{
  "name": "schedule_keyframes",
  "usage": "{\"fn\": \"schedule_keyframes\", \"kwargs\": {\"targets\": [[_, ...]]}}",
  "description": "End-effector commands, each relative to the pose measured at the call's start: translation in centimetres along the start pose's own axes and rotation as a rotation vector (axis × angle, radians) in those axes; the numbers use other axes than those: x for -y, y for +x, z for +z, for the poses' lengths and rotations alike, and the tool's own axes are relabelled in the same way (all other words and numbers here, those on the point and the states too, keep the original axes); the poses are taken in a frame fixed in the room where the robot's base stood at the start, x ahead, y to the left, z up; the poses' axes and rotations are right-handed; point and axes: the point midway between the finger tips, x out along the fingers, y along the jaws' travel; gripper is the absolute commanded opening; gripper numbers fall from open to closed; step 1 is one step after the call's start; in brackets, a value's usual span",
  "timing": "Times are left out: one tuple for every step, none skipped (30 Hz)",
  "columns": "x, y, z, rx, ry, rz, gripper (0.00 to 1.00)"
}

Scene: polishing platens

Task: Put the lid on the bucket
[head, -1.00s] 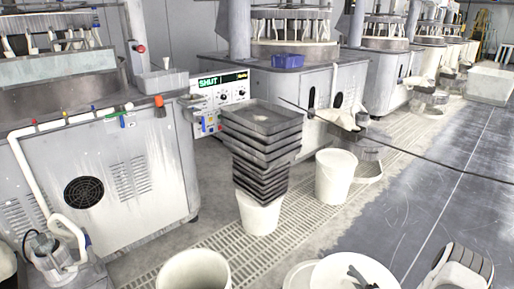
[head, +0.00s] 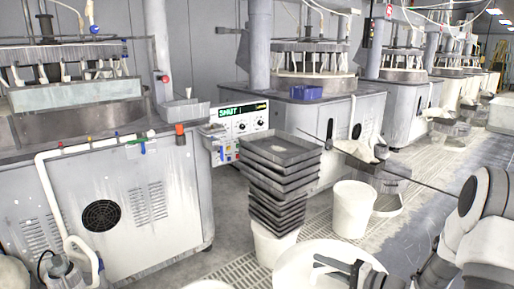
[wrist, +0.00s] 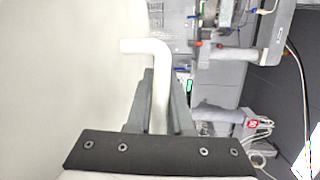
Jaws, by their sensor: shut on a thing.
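My gripper (head: 345,268) is shut on the handle of a round white lid (head: 295,262) at the bottom of the head view. In the wrist view the gripper (wrist: 160,100) has its dark fingers on both sides of the white bent handle (wrist: 150,46), and the lid's pale face (wrist: 60,80) fills the left side. The lid is held up off the floor. The rim of a white bucket (head: 205,285) just shows at the bottom edge, left of the lid. Another white bucket (head: 352,208) stands upright on the floor behind the lid.
A stack of dark trays (head: 280,165) sits on a third white bucket (head: 272,243), close behind the lid. Grey polishing machines (head: 110,190) line the left and back. A long dark rod (head: 400,172) crosses the right side. Floor grating (head: 235,270) shows between the buckets and the machines.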

Motion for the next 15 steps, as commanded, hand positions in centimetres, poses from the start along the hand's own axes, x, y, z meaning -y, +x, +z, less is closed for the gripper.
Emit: {"fn": "schedule_keyframes", "kwargs": {"targets": [[0.9, 0.2, 1.3, 0.029, -0.007, 0.003, 0.00], [1.3, 0.2, 2.0, 0.043, -0.010, 0.005, 0.00], [1.8, 0.3, 2.9, 0.063, -0.012, 0.008, 0.00], [2.1, 0.3, 3.6, 0.078, -0.016, 0.010, 0.00], [2.5, 0.4, 4.2, 0.092, -0.017, 0.012, 0.00], [2.9, 0.5, 5.2, 0.112, -0.019, 0.015, 0.00], [3.6, 0.4, 5.1, 0.102, -0.014, 0.013, 0.00], [4.0, 0.4, 5.1, 0.091, -0.012, 0.011, 0.00], [4.4, 0.4, 5.1, 0.081, -0.010, 0.010, 0.00], [4.7, 0.4, 5.1, 0.072, -0.008, 0.008, 0.00], [5.1, 0.4, 5.2, 0.064, -0.007, 0.007, 0.00], [5.5, 0.4, 5.2, 0.051, -0.006, 0.005, 0.00], [5.9, 0.4, 5.2, 0.043, -0.004, 0.004, 0.00], [6.4, 0.4, 5.3, 0.032, -0.002, 0.003, 0.00], [6.8, 0.4, 5.3, 0.017, 0.000, 0.002, 0.00]]}}
